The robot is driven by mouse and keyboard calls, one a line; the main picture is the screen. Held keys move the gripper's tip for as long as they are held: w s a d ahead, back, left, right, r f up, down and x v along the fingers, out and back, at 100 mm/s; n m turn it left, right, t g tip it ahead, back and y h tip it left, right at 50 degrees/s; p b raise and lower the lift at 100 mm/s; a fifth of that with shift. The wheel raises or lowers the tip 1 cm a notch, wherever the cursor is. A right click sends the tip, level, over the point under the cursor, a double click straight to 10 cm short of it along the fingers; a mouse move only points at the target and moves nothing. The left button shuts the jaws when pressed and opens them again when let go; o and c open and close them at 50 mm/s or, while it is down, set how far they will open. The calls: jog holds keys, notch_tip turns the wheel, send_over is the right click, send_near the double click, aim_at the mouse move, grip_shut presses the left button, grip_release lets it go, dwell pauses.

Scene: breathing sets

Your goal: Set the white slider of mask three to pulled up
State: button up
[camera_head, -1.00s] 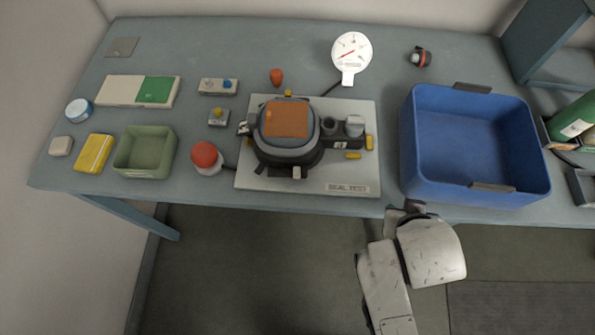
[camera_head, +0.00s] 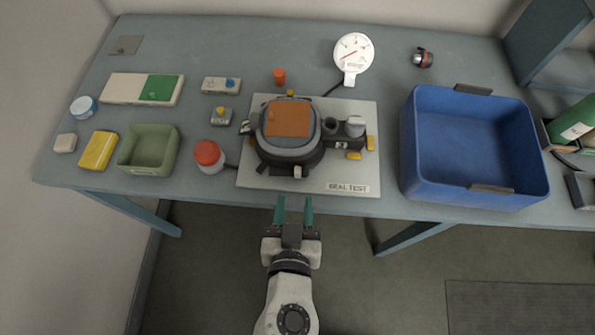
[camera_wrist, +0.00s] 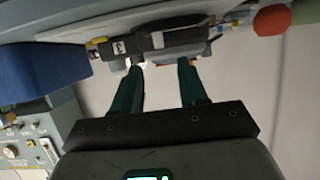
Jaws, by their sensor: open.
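A dark mask (camera_head: 289,148) with an orange face panel lies on the pale plate (camera_head: 350,176) marked SEAL TEST. A small white tab (camera_head: 298,171) shows at the mask's front edge; I cannot tell for sure that it is the white slider or which way it is set. My gripper (camera_head: 294,202) is open and empty, its two green fingers pointing at the table's front edge, just short of the plate. In the wrist view the fingers (camera_wrist: 160,75) are apart below the mask's dark body (camera_wrist: 165,42), with a white label on it.
A blue bin (camera_head: 408,155) stands right of the plate. A red button (camera_head: 208,153), a green tray (camera_head: 128,160) and small switch boxes (camera_head: 221,85) are on the left. A round gauge (camera_head: 353,50) stands behind. The floor before the table is free.

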aim_at(297, 174)
jog(key=p+x, duration=0.1)
jog(key=x, duration=0.8)
jog(key=shift+w+f+p, duration=0.1)
jog(key=shift+p, duration=0.25)
grip_shut()
